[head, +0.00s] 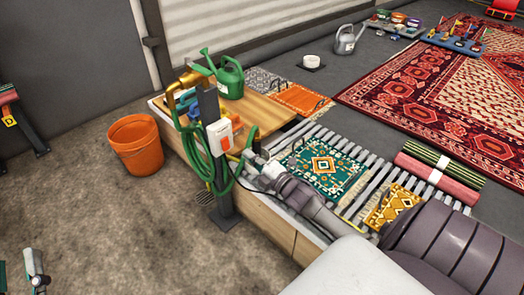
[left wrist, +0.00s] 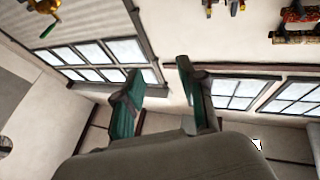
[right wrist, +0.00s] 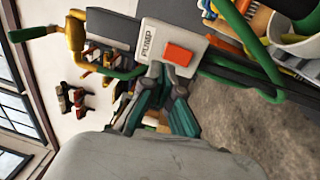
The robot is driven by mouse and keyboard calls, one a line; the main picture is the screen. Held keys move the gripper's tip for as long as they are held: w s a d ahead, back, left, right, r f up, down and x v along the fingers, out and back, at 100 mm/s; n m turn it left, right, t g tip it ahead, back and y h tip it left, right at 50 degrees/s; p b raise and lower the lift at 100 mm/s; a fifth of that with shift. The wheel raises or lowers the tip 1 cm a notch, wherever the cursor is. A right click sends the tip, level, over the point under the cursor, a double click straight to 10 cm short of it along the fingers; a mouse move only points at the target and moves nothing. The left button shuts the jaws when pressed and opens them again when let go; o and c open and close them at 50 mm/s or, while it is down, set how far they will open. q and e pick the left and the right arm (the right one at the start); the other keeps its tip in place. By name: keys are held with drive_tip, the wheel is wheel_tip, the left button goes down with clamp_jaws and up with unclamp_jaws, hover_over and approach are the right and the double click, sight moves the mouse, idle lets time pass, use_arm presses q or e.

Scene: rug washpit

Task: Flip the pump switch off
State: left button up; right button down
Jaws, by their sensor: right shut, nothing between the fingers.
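The pump switch is a white box (head: 213,133) with an orange rocker (head: 223,144), fixed to a dark post (head: 221,195). In the right wrist view the box (right wrist: 153,41) reads "PUMP" and its orange rocker (right wrist: 179,54) is in plain sight. I cannot tell which way the rocker is tilted. My right gripper (right wrist: 166,77) is shut and empty, its fingertips close below the rocker in that view; contact is unclear. In the head view my right gripper (head: 252,158) is just right of the box. My left gripper (left wrist: 158,78) is open and empty, away from the switch.
A green hose (head: 228,178) hangs on the post beside the box, under a brass tap (head: 186,82). A green watering can (head: 230,78) stands on the wooden board behind. An orange bucket (head: 136,145) stands left. Small rugs (head: 325,168) lie on the slatted rack.

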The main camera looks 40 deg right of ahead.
use_arm(q)
wheel_tip(320, 180, down, 7)
drive_tip(key=w+g+y+p, duration=0.1)
drive_tip(key=g, duration=0.3)
drive_tip(key=shift+a+r+y, duration=0.15)
drive_tip(key=shift+a+y, duration=0.2)
drive_tip(key=shift+y, duration=0.05)
use_arm(e)
drive_tip(key=shift+s+d+r, duration=0.1)
drive_tip(key=shift+s+r, duration=0.05)
drive_tip(key=shift+s, duration=1.1)
drive_tip(key=shift+s+d+r, duration=0.1)
drive_tip(key=shift+s+r, duration=0.05)
drive_tip(key=shift+s, duration=1.1)
